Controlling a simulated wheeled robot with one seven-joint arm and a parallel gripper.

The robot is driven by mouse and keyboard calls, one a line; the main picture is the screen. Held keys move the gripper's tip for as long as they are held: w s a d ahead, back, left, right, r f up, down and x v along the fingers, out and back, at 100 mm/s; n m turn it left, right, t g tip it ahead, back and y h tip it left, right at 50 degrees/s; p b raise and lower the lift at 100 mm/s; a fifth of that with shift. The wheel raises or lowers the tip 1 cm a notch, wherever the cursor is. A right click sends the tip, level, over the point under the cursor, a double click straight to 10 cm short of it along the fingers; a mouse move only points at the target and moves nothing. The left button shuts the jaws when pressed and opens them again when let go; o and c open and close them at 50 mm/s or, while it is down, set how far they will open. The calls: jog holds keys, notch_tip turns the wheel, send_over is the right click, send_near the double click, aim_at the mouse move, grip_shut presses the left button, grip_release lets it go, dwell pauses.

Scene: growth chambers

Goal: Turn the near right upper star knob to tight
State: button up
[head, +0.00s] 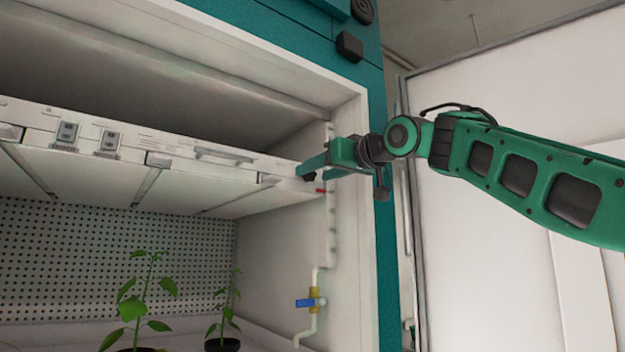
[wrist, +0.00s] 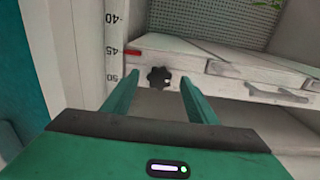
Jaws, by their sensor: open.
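The near right upper star knob (wrist: 159,77) is a small black star-shaped knob on the front right end of the white shelf unit. It shows in the wrist view between and beyond my two green fingers, with clear space on both sides. My gripper (wrist: 153,90) is open and empty. In the head view my gripper (head: 312,171) reaches into the chamber opening at the shelf's right end and hides the knob there. I cannot tell how far the fingertips are from the knob.
The white shelf unit (head: 225,178) spans the chamber. A scale strip (wrist: 112,45) and a red mark (wrist: 133,52) are beside the knob. Below are a blue-handled valve (head: 305,303) and a plant (head: 135,300). The chamber's right frame (head: 355,230) is close to my gripper.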

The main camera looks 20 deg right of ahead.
jog(key=shift+w+a, duration=0.15)
jog(key=shift+w, duration=0.4)
